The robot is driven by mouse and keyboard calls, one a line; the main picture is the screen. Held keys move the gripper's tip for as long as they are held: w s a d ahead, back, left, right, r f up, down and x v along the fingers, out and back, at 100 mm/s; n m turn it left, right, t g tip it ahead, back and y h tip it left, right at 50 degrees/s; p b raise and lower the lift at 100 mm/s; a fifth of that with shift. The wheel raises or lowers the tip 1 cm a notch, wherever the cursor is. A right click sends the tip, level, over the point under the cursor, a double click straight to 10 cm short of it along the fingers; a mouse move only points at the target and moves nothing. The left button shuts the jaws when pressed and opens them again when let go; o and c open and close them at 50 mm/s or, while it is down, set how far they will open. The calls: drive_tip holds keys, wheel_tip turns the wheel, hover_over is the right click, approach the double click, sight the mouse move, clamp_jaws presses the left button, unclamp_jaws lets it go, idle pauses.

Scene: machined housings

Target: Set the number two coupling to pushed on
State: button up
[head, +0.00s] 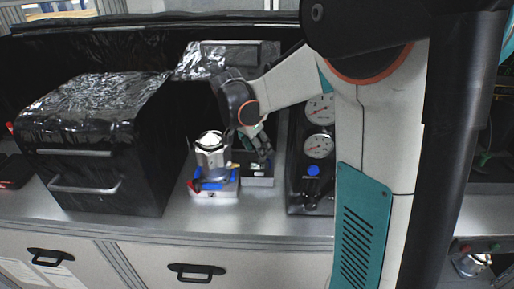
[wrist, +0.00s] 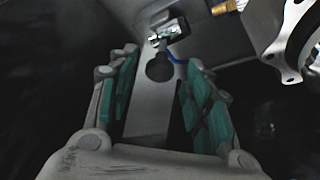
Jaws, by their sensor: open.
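My gripper (head: 262,148) is over the metal bench, just right of a silver machined housing (head: 212,152). In the wrist view my gripper (wrist: 160,85) is open, its teal-padded fingers wide apart with nothing held between them. Beyond the fingertips is a dark round knob-like end (wrist: 160,68) with a small shiny metal fitting (wrist: 168,32) and a blue line behind it. A brass fitting (wrist: 228,6) shows at the top right. I cannot read any number, so I cannot tell which part is the number two coupling or how it is set.
The housing stands on a light block with blue and red parts. A second small block (head: 258,182) is under my gripper. A panel with dial gauges (head: 318,146) is to the right, and a large black box with handles (head: 90,150) to the left. The front bench strip is clear.

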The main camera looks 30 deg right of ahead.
drive_tip(key=shift+f, duration=0.1)
clamp_jaws()
drive_tip(key=shift+w+a, duration=0.6)
drive_tip(key=shift+a, duration=0.25)
drive_tip(key=shift+w+a, duration=0.55)
drive_tip(key=shift+a, duration=0.3)
unclamp_jaws()
drive_tip(key=shift+d, duration=0.1)
drive_tip(key=v, duration=1.2)
